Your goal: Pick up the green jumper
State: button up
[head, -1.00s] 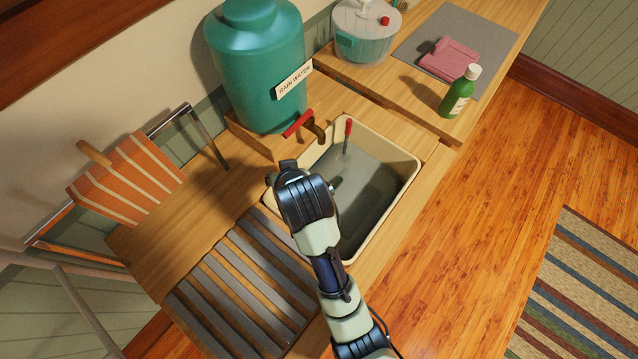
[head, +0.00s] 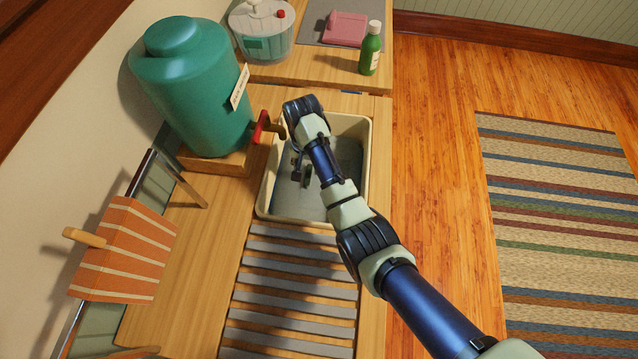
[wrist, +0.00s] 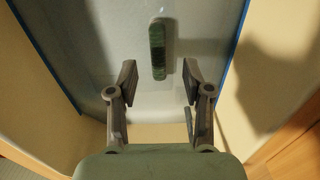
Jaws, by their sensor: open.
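A narrow dark green shape (wrist: 157,48) in the basin shows in the wrist view, just ahead of and between my fingertips. I take it for the green jumper, though little of its form can be told. My gripper (wrist: 160,78) is open and empty, with a finger on either side and the green shape apart from both. In the head view my gripper (head: 301,176) hangs over the cream basin (head: 368,165), pointing down. The green shape is not visible in the head view. My arm covers part of the basin.
A teal water tank (head: 190,85) with a red-handled tap (head: 262,127) stands left of the basin. A grey slatted rack (head: 295,290) lies in front. Behind are a tub (head: 263,45), a folded pink garment (head: 345,29) and a green bottle (head: 371,50). The basin's walls surround my gripper.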

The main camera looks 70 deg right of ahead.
aim_at(308, 174)
jog(key=shift+s+d+f, duration=0.1)
jog(key=shift+f, duration=0.35)
notch_tip(308, 174, down, 5)
jog(key=shift+r+b, duration=0.2)
jog(key=shift+b, duration=0.95)
jog(key=shift+r, duration=0.1)
jog(key=shift+c, duration=0.2)
grip_shut()
